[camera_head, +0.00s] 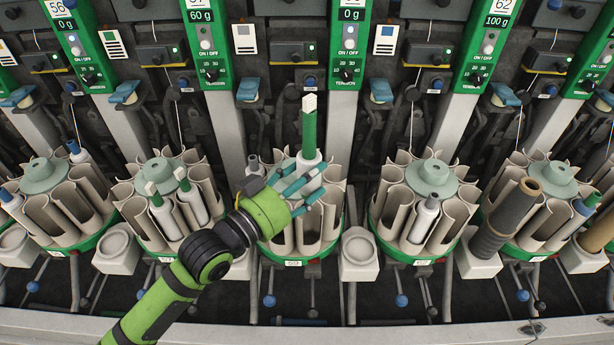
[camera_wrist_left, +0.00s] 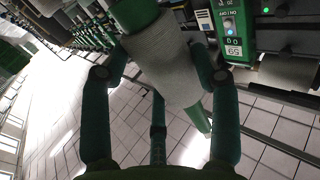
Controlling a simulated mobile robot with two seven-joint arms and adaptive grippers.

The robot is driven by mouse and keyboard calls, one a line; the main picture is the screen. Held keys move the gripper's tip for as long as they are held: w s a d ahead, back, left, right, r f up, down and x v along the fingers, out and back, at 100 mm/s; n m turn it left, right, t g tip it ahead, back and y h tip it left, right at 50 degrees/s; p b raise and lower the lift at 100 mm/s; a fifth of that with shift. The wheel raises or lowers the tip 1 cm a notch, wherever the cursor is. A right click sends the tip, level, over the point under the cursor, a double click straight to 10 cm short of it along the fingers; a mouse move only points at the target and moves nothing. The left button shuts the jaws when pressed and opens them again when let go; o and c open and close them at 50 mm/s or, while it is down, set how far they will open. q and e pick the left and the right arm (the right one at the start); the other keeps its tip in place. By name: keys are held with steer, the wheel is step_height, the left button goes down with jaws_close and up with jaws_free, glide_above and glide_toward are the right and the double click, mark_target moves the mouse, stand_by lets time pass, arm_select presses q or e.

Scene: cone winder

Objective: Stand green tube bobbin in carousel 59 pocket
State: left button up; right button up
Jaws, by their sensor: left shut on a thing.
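The green tube bobbin (camera_head: 309,138), a green tube with a white tip and pale yarn below, stands roughly upright above carousel 59. My left gripper (camera_head: 298,186) is shut around its pale yarn part. In the left wrist view the pale yarn of the bobbin (camera_wrist_left: 165,62) sits between the teal fingers (camera_wrist_left: 160,95), with green tube showing at both ends. Carousel 59 (camera_head: 293,263) has beige curved pockets around a grey-green hub, on a green base. The gripper covers part of the pockets. I cannot tell whether the bobbin's lower end is inside a pocket. My right gripper is not in view.
A dark-tipped bobbin (camera_head: 254,164) stands at the left of carousel 59. Neighbouring carousels flank it; the left one holds green-tipped bobbins (camera_head: 187,195), the right one a white bobbin (camera_head: 425,217). Green control panels (camera_head: 347,45) rise behind. Round cream trays (camera_head: 357,251) sit between carousels.

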arm_select(q)
steer(key=shift+f+b, duration=1.25)
steer(key=shift+f, duration=1.05)
steer(key=shift+f+b, duration=1)
steer(key=shift+f, duration=0.5)
steer(key=o, duration=1.3)
steer(key=shift+r, duration=0.1)
steer(key=shift+c, duration=0.2)
steer(key=shift+s+f, duration=0.1)
steer(key=shift+f, duration=0.2)
steer(key=shift+a, duration=0.1)
glide_toward(308, 195)
steer(key=s+f, duration=0.1)
steer(key=a+f, duration=0.1)
steer(key=shift+s+a+f, duration=0.2)
steer(key=shift+s+f, duration=0.1)
steer(key=shift+s, duration=0.05)
